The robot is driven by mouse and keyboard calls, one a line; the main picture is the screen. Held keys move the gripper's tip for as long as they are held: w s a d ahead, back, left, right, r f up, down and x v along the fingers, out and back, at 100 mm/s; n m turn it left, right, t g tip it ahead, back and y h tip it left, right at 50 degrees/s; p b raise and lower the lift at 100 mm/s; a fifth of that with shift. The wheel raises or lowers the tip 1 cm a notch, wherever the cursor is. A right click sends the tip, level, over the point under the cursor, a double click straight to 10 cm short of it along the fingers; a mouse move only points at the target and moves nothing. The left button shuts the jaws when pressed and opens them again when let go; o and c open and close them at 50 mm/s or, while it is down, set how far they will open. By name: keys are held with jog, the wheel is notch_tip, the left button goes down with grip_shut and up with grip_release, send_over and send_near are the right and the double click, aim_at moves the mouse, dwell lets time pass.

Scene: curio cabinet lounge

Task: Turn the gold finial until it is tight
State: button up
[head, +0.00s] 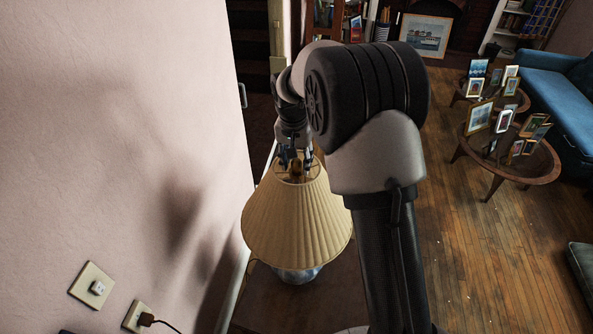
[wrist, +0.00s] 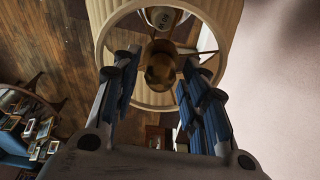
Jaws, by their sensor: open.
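The gold finial (wrist: 160,72) shows in the wrist view as a rounded brass knob at the centre of the lampshade's top opening. My gripper (wrist: 158,62) is open, with one blue-padded finger on each side of the finial and a visible gap on both sides. In the head view my gripper (head: 296,158) points down over the top of the pleated cream lampshade (head: 297,220). The finial is small and partly hidden between the fingers there. A light bulb (wrist: 162,17) shows inside the shade in the wrist view.
The lamp stands on a dark wooden surface (head: 290,312) close to the pale wall (head: 130,130) on the left. Low tables with picture frames (head: 500,150) and a blue sofa (head: 560,95) are far right, across open wooden floor.

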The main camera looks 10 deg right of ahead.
jog(key=shift+n, duration=1.9)
jog(key=n+y, duration=0.1)
jog(key=n, duration=0.3)
jog(key=shift+n, duration=0.3)
jog(key=n+y, duration=0.1)
jog(key=n, duration=0.8)
jog(key=shift+g, duration=0.4)
jog(key=shift+c, duration=0.2)
grip_shut()
